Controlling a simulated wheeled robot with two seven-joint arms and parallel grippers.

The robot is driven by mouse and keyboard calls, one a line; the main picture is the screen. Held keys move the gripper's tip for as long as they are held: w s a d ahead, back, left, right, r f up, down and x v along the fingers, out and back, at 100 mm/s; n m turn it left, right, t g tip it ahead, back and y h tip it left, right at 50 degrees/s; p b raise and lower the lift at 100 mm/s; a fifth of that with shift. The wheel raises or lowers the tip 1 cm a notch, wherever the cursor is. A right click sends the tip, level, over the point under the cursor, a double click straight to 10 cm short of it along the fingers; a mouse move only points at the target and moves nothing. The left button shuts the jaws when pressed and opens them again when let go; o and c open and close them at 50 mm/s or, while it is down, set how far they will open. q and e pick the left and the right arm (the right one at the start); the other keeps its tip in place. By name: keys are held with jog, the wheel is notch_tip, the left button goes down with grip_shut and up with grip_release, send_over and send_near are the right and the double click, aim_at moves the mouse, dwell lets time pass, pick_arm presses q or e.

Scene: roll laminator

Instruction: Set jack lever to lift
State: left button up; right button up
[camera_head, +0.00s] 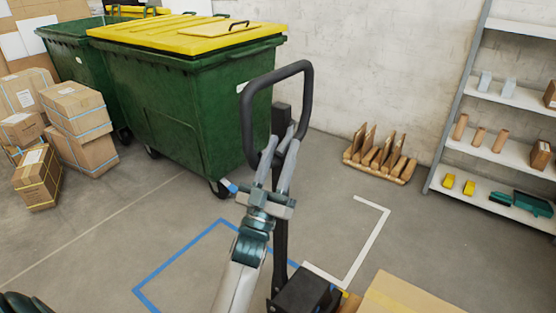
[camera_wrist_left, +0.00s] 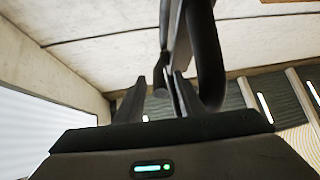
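A pallet jack stands in front of me, with a black loop handle (camera_head: 307,92), a dark upright shaft (camera_head: 281,240) and a dark base (camera_head: 304,289). My left gripper (camera_head: 282,138) is raised at the lower part of the loop, close to where it meets the shaft. Its two fingers are apart. In the left wrist view the handle (camera_wrist_left: 207,60) rises behind the fingertips (camera_wrist_left: 158,82), and a small dark piece, possibly the jack lever (camera_wrist_left: 160,88), shows between them. I cannot tell whether the fingers touch it. My right gripper is not in view.
A green bin with a yellow lid (camera_head: 180,110) stands behind the jack at left, with cardboard boxes (camera_head: 78,112) beside it. A shelf (camera_head: 500,150) stands at right. A wooden rack (camera_head: 378,160) sits by the wall. Floor with blue and white lines is clear.

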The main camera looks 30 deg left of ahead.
pick_arm(q)
jog(key=shift+s+f, duration=0.1)
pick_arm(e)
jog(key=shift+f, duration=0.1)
